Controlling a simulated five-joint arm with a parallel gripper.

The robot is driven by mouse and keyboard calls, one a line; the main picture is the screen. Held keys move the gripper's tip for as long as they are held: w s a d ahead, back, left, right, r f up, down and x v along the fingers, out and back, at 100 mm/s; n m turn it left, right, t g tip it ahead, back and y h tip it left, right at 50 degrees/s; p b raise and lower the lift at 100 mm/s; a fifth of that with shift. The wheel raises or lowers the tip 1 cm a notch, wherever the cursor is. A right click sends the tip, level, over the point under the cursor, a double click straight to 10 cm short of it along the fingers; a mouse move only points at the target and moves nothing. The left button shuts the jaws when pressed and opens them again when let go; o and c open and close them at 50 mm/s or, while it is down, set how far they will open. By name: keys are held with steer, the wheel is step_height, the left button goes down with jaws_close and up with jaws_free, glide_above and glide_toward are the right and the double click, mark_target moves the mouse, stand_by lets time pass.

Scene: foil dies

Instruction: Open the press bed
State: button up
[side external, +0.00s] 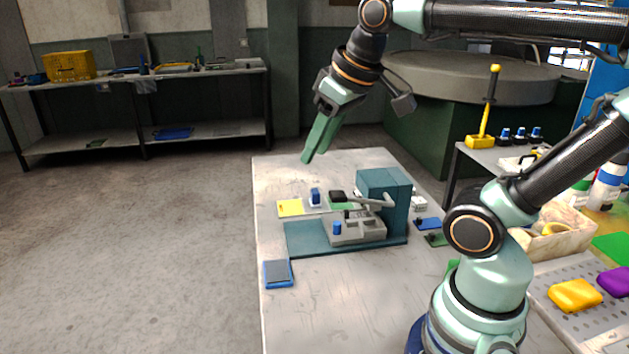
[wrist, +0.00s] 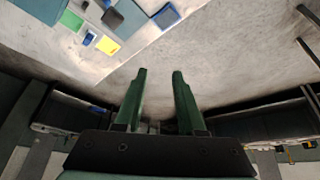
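The press (side external: 385,195) is a teal block on a flat teal base plate (side external: 303,238), standing on the pale table in the side external view. Its grey bed (side external: 358,233) sits low on the plate, with a blue knob (side external: 337,228) at its left end. A grey lever with a black grip (side external: 337,196) reaches over the bed. Part of the press shows cropped at the top left of the wrist view, with the black grip (wrist: 112,18). My gripper (side external: 307,158) hangs above the table's far left area, apart from the press. In the wrist view its green fingers (wrist: 158,74) are spread and empty.
A yellow pad (side external: 290,208), a blue stamp (side external: 315,197) and a green pad (side external: 341,203) lie behind the press. A blue-edged pad (side external: 278,273) lies at the table's left edge. Blue and green pads lie right of the press. The front of the table is bare.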

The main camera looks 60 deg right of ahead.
steer(key=w+d+m+g, duration=0.1)
steer(key=w+d+g, duration=0.25)
steer(key=d, duration=0.45)
steer(key=g, duration=0.2)
glide_above(337, 223)
steer(key=shift+m, duration=0.3)
step_height(337, 223, down, 26)
steer(key=shift+d+f, duration=0.1)
steer(key=shift+f, duration=0.1)
steer(key=shift+c, duration=0.3)
jaws_close()
steer(key=shift+r, duration=0.1)
stand_by(0.8)
